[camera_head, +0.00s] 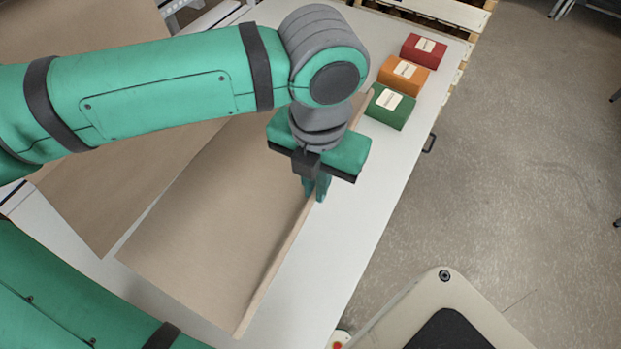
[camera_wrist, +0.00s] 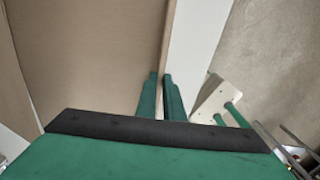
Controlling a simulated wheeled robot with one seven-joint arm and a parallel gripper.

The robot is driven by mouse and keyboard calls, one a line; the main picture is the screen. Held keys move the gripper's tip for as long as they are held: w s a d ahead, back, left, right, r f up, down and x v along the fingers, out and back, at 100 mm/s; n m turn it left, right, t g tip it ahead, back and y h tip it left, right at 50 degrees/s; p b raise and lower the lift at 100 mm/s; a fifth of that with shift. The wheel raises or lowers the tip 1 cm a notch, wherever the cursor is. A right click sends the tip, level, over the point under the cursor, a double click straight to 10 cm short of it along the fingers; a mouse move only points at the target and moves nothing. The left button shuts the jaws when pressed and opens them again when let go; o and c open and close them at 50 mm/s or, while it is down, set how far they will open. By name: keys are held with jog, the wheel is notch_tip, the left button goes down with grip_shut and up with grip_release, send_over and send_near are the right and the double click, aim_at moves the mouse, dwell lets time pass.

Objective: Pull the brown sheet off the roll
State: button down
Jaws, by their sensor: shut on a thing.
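A wide brown sheet (camera_head: 210,230) lies over the white table, left of my gripper. A paler narrow strip (camera_head: 272,270) runs along its right edge; I cannot tell whether it is a fold or a bar. My gripper (camera_head: 316,190) points down and is shut on this edge, about midway along it. In the wrist view the fingers (camera_wrist: 162,95) stand on either side of the strip, with the brown sheet (camera_wrist: 85,60) to their left. More brown paper (camera_head: 80,200) shows at the left, partly behind my arm. I cannot make out the roll clearly.
Red (camera_head: 424,49), orange (camera_head: 403,74) and green (camera_head: 390,107) labelled boxes stand in a row along the far right of the white table (camera_head: 395,190). Open concrete floor (camera_head: 520,170) lies beyond, with wooden pallets (camera_head: 445,12) at the back.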

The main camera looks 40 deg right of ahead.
jog(key=shift+s, duration=0.1)
jog(key=shift+s+d+r, duration=0.1)
jog(key=shift+s+d, duration=0.2)
jog(key=shift+s, duration=0.45)
jog(key=shift+s+d+r, duration=0.1)
jog(key=shift+s+d, duration=0.15)
jog(key=shift+s, duration=0.55)
jog(key=shift+s+d, duration=0.3)
jog(key=shift+s, duration=0.45)
jog(key=shift+r, duration=0.1)
jog(key=shift+s+d+r, duration=0.1)
jog(key=shift+s+r, duration=0.2)
jog(key=shift+r, duration=0.5)
jog(key=shift+s+d+r, duration=0.15)
jog(key=shift+s+r, duration=0.15)
jog(key=shift+r, duration=0.55)
jog(key=shift+s+d+r, duration=0.1)
jog(key=shift+s+r, duration=0.2)
jog(key=shift+r, duration=0.5)
